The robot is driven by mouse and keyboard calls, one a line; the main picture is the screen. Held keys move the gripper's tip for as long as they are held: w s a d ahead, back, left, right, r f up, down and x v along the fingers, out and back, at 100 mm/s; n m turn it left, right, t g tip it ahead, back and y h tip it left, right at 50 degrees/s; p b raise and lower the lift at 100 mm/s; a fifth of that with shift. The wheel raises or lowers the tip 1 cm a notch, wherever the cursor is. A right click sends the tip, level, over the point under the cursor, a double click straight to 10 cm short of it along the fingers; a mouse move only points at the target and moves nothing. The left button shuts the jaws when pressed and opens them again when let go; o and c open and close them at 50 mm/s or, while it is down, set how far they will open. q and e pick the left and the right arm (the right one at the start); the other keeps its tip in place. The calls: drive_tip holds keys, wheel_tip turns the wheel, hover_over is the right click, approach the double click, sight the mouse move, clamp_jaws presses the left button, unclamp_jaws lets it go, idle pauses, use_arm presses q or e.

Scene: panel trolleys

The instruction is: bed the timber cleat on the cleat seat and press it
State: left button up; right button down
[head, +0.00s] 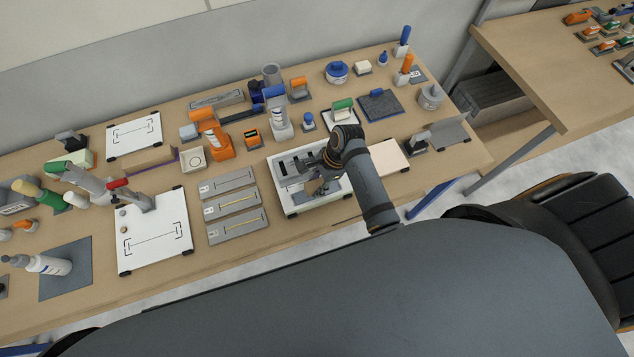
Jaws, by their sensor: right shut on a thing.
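My right gripper (322,192) points down over a shallow white tray (290,213) that holds dark grey parts. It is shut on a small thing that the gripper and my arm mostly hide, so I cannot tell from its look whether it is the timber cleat. I cannot make out a gap between the held thing and the tray. No timber cleat shows clearly elsewhere on the bench, and I cannot pick out the cleat seat with certainty. My left gripper is not in view.
Three grey strips (231,204) lie between panel and tray. A pale pink board (389,160) lies right of my arm.

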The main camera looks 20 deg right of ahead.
drive_tip(key=shift+f, duration=1.25)
drive_tip(key=c, duration=0.9)
unclamp_jaws()
drive_tip(key=shift+o, duration=0.2)
drive_tip(key=shift+r, duration=0.1)
drive_tip(key=shift+v, duration=3.9)
